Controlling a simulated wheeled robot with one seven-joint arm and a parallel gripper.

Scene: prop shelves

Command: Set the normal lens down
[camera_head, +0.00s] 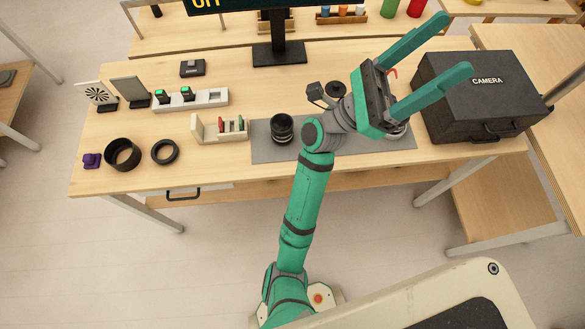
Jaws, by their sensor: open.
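My gripper (457,43) is open, with its two green fingers spread wide and pointing to the upper right, above the table. I see nothing between the fingers. A black camera lens (282,128) stands upright on the grey mat (262,150), left of my arm and apart from my gripper. A pale round object (398,132) is on the right part of the mat, mostly hidden behind my gripper. I cannot tell which of these is the normal lens. A small black camera-like piece (316,94) and a dark round piece (336,89) show just behind my wrist.
A black case (480,95) marked CAMERA stands at the right. A divided wooden holder (219,127), a white battery charger (200,100), black rings (122,154) and a small purple item (92,160) are at the left. A monitor stand (280,52) is at the back.

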